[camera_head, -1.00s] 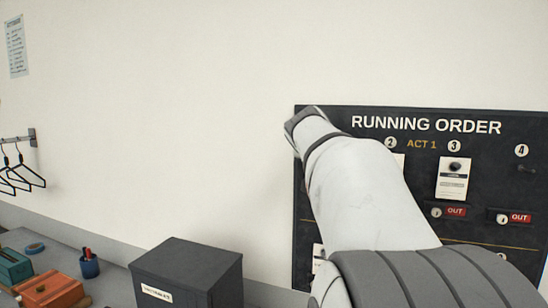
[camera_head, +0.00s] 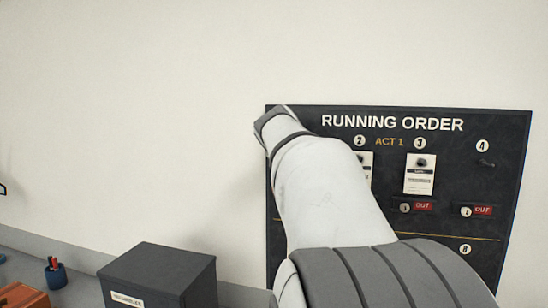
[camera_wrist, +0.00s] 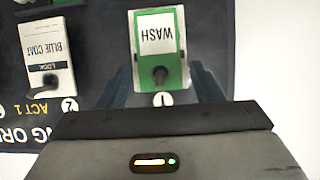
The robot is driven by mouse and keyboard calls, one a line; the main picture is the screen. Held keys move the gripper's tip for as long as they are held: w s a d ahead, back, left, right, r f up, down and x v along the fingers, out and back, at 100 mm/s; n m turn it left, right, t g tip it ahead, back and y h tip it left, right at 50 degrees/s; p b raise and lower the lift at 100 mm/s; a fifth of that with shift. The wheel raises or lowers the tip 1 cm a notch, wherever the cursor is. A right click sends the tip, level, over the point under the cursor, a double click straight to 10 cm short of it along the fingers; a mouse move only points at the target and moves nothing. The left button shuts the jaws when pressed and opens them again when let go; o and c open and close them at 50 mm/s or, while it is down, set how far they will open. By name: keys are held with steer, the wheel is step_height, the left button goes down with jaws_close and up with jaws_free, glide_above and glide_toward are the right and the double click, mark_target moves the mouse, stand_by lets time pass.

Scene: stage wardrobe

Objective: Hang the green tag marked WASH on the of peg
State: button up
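The green tag (camera_wrist: 144,64) with a white field reading WASH shows upside down in the wrist view, against the dark board. A dark round peg end shows at the tag's hole, just above the number 1 in that picture. My gripper (camera_wrist: 160,78) has one finger close along each side edge of the tag, with no clear gap, and looks shut on it. How far the tag sits along the peg cannot be told. In the head view my gripper is at the board's upper left corner, and my arm hides the tag and peg 1.
The RUNNING ORDER board (camera_head: 505,150) hangs on a pale wall. A BLUE COAT card (camera_wrist: 46,52) hangs at 2, and a white card (camera_head: 420,180) at 3. Peg 4 (camera_head: 485,163) is bare. A dark box (camera_head: 160,272) and a pen cup (camera_head: 55,275) stand below left.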

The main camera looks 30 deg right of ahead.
steer(key=shift+o, duration=0.8)
steer(key=b+v, duration=0.2)
steer(key=v, duration=0.6)
steer(key=s+a+f+n+g+y, duration=0.1)
steer(key=s+a+f+n+y, duration=0.15)
steer(key=a+f, duration=0.65)
steer(key=s+a+f+n+g+y, duration=0.1)
steer(key=s+a+f+n+y, duration=0.25)
steer(key=f, duration=0.85)
steer(key=s+a+f+n+g+y, duration=0.1)
steer(key=s+a+f+n+y, duration=0.1)
steer(key=s+a+f, duration=0.3)
steer(key=s+a+f+n+g+y, duration=0.1)
steer(key=s+a+f, duration=0.4)
steer(key=f, duration=0.7)
steer(key=a+g+y, duration=0.1)
steer(key=a, duration=0.1)
steer(key=shift+a+n, duration=0.4)
steer(key=shift+s, duration=0.15)
steer(key=shift+c, duration=0.5)
